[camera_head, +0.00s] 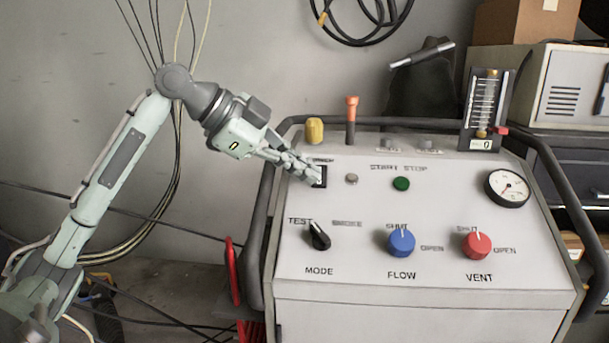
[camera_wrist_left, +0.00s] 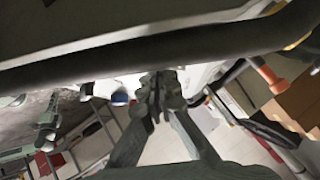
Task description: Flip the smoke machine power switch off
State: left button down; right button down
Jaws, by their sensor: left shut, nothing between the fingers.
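The smoke machine (camera_head: 430,285) is a light grey console with a sloped panel. Its power switch (camera_head: 320,177) is a small black rocker at the panel's upper left. My left gripper (camera_head: 313,178) is shut and empty, with its fingertips at the switch, partly covering it and the label above. I cannot tell whether they touch it, or which way the rocker is tipped. In the left wrist view the closed fingers (camera_wrist_left: 158,85) point toward a bright surface behind a dark bar; the switch cannot be made out there. My right gripper is not in view.
A dark tubular rail (camera_head: 265,215) runs round the console. The panel also holds a black mode knob (camera_head: 319,237), a blue flow knob (camera_head: 401,241), a red vent knob (camera_head: 477,244), a green button (camera_head: 401,184) and a gauge (camera_head: 507,188). Cables hang on the wall at left.

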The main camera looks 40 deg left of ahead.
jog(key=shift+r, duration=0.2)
pick_arm(q)
jog(key=shift+w+a+r+p, duration=0.1)
jog(key=shift+r+p, duration=0.65)
jog(key=shift+p, duration=0.1)
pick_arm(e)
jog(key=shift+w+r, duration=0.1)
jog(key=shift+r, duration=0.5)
